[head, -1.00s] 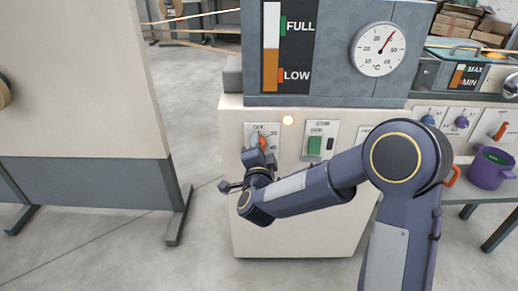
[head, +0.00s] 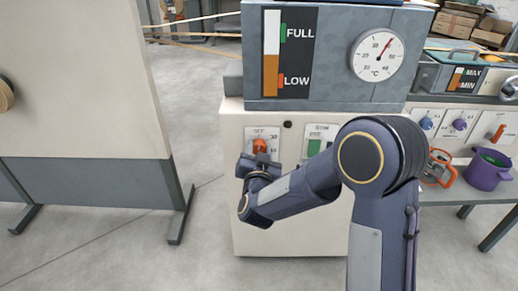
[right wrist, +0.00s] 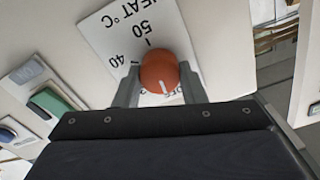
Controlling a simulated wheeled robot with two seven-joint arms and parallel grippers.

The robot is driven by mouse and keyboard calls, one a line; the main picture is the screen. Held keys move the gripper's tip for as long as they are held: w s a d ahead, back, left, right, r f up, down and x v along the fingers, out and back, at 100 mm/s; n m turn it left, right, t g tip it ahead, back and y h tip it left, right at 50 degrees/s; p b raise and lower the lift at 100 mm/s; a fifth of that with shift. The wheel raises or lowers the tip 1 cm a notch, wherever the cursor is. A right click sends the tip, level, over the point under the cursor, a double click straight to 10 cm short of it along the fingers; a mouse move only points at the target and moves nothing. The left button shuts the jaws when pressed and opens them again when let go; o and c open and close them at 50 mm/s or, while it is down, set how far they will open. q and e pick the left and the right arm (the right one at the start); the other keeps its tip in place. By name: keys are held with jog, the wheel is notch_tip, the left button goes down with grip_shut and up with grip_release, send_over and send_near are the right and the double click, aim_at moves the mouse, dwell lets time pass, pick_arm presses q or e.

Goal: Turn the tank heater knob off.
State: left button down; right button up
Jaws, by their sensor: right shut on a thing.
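The tank heater knob (head: 260,146) is a round orange knob on a white plate on the cream machine front. It also shows in the right wrist view (right wrist: 158,68), with a white pointer mark on its lower edge, on the side of partly hidden lettering that seems to read OFF. The plate (right wrist: 112,38) shows HEAT °C and the marks 50 and 40. My right gripper (right wrist: 157,84) is shut on the knob, one finger on each side. In the head view my right gripper (head: 257,160) is just below the knob. My left gripper is not in view.
A small dark lamp (head: 287,124) is beside the knob plate, and a green switch (head: 314,147) is to its right. Above are a FULL/LOW level gauge (head: 271,52) and a temperature dial (head: 377,54). A purple pot (head: 488,170) stands at the right.

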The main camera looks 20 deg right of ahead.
jog(key=shift+f+n, duration=0.1)
jog(key=shift+n, duration=0.5)
jog(key=o, duration=1)
jog(key=shift+s, duration=0.1)
jog(key=p+v, duration=0.1)
jog(key=v, duration=0.6)
jog(key=shift+s, duration=0.3)
jog(key=shift+a, duration=0.15)
